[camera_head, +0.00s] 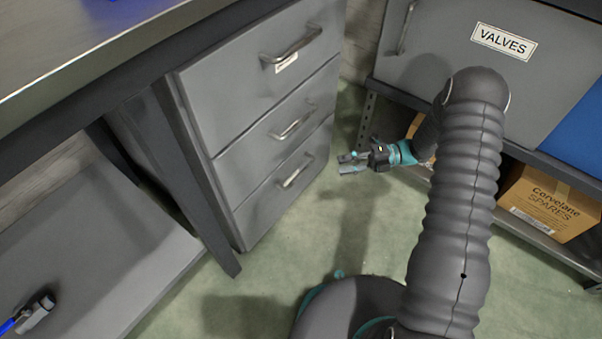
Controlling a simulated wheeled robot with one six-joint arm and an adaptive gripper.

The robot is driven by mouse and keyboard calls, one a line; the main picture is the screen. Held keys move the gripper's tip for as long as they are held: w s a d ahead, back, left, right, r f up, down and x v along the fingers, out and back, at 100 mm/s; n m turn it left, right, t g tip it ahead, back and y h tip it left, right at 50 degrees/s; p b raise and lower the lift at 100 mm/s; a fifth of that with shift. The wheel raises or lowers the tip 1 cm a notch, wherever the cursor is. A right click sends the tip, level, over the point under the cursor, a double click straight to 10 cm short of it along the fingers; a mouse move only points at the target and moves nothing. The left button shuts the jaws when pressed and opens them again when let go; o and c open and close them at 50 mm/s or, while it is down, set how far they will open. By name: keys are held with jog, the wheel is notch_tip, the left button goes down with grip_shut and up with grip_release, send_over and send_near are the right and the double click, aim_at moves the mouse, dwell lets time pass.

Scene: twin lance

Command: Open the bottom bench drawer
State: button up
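The grey bench drawer unit stands left of centre with three stacked drawers. The bottom drawer (268,208) looks shut and flush with the others; its silver bar handle (297,171) faces the open floor. The middle drawer (250,160) and the top drawer (240,95) also look shut. My gripper (345,162) is to the right of the bottom handle, apart from it, with its fingers pointing left toward the unit. Its fingers are small and dark here, and their gap is hard to make out. Nothing shows between them.
A grey cabinet labelled VALVES (420,50) stands at the right, above a shelf with a Corvelane Spares box (548,205). The bench top (60,50) and lower shelf (90,240) are at the left. Green floor (300,245) lies clear before the drawers.

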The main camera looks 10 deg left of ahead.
aim_at(301, 173)
jog(key=x, duration=1.3)
jog(key=shift+s+a+f+b, duration=0.1)
jog(key=shift+s+a+b, duration=0.05)
jog(key=shift+a+b, duration=0.2)
grip_shut()
